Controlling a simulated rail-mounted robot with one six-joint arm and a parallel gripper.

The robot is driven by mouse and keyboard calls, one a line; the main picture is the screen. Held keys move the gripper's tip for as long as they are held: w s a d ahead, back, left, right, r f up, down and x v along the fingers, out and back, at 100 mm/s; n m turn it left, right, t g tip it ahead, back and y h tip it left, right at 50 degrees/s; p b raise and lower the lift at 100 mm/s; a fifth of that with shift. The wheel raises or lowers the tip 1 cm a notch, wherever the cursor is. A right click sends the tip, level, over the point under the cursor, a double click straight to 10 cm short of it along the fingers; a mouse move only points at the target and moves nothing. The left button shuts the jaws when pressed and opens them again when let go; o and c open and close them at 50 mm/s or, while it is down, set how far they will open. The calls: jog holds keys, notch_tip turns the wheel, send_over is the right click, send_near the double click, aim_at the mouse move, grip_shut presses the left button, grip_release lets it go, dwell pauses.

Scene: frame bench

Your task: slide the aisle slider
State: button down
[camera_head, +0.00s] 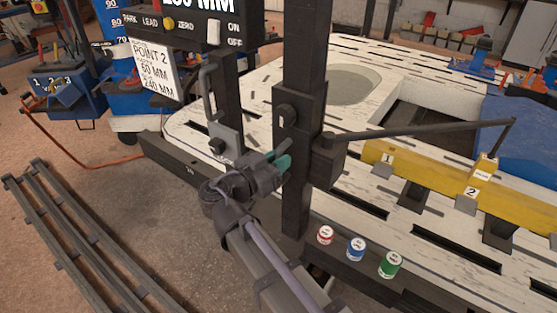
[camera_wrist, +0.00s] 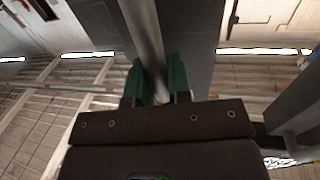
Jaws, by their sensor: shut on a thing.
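A dark upright post (camera_head: 303,55) carries a wider dark sleeve with a knob (camera_head: 287,116), which I take for the aisle slider. A long pointer arm (camera_head: 420,130) runs right from a block (camera_head: 328,162) on it and ends above the yellow beam. My gripper (camera_head: 280,158) is at the left side of the post, below the knob. In the wrist view, the green fingertips of my gripper (camera_wrist: 158,82) are shut on a grey bar handle (camera_wrist: 143,30) in front of the dark post. The handle's lower part is hidden behind my gripper.
A second upright with a looped handle (camera_head: 207,95) and a sign reading POINT 2 (camera_head: 153,67) stand close on the left. Red, blue and green cans (camera_head: 356,249) sit right of the post's foot. The yellow beam (camera_head: 430,184) lies to the right. Rails lie on the floor.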

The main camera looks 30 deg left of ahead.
notch_tip(320, 180, up, 20)
jog(key=p, duration=1.9)
jog(key=shift+p, duration=0.4)
jog(key=shift+f, duration=0.1)
jog(key=c, duration=1.1)
grip_release()
jog(key=shift+o, duration=0.2)
jog(key=v, duration=1.1)
jog(key=shift+w, duration=0.1)
